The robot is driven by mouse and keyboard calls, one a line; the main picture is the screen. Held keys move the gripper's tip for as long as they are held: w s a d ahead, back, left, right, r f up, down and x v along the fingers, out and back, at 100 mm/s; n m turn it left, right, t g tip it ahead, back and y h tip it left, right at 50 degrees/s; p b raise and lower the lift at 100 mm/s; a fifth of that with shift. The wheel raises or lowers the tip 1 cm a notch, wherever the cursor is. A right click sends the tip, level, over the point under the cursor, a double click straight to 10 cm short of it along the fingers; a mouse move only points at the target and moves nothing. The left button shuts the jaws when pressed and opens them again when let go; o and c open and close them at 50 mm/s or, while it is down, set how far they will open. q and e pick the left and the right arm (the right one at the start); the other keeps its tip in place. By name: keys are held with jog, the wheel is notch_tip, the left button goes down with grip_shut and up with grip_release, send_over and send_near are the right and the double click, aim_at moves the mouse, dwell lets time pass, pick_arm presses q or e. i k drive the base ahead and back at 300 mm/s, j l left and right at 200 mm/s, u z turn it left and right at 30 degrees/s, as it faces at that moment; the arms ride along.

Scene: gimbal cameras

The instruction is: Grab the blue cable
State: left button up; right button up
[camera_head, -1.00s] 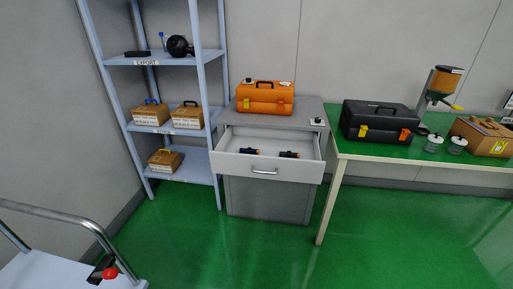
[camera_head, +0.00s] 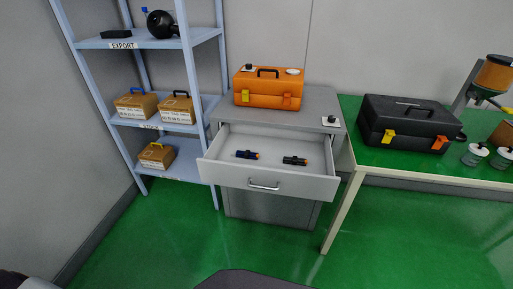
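The drawer is pulled out of a grey cabinet (camera_head: 312,103). Neither of my grippers shows in the head view.
An orange toolbox (camera_head: 268,90) stands on the cabinet. A blue shelf rack (camera_head: 190,145) with boxes stands at left. A green-topped table (camera_head: 385,158) with a black toolbox (camera_head: 405,122) and jars (camera_head: 475,154) stands at right. Green floor is clear before the drawer.

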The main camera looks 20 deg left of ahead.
aim_at(247, 154)
jog(key=i+j+z, duration=0.15)
jog(key=i, duration=0.25)
jog(key=i+j+z, duration=0.1)
jog(key=i, duration=0.3)
jog(key=i+j, duration=0.1)
jog(key=j, duration=0.3)
